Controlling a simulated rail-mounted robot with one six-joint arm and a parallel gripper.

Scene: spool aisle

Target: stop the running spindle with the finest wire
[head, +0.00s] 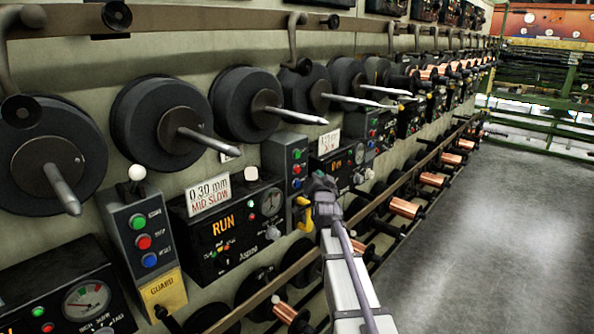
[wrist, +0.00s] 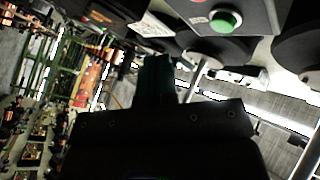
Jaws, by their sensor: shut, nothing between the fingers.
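A row of spindles runs along the wall in the head view. The near running unit has a placard (head: 208,194) reading 0.30 mm MID SLOW and a display (head: 223,226) lit RUN. Left of it is a button box (head: 147,232) with green, red and blue buttons. A farther placard (head: 329,141) is too small to read surely; the display (head: 337,166) below it is lit. Another button box (head: 289,160) stands between them. My gripper (head: 318,183) is just in front of that box's right side. In the wrist view its dark fingers (wrist: 157,75) are shut and empty, with a green button (wrist: 224,20) above.
Bare tapered spindle shafts (head: 295,116) stick out above the boxes. A long rail (head: 290,273) and copper spools (head: 405,207) lie below, close to my arm. A yellow guard plate (head: 163,292) hangs under the near box. The aisle floor (head: 500,240) at right is clear.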

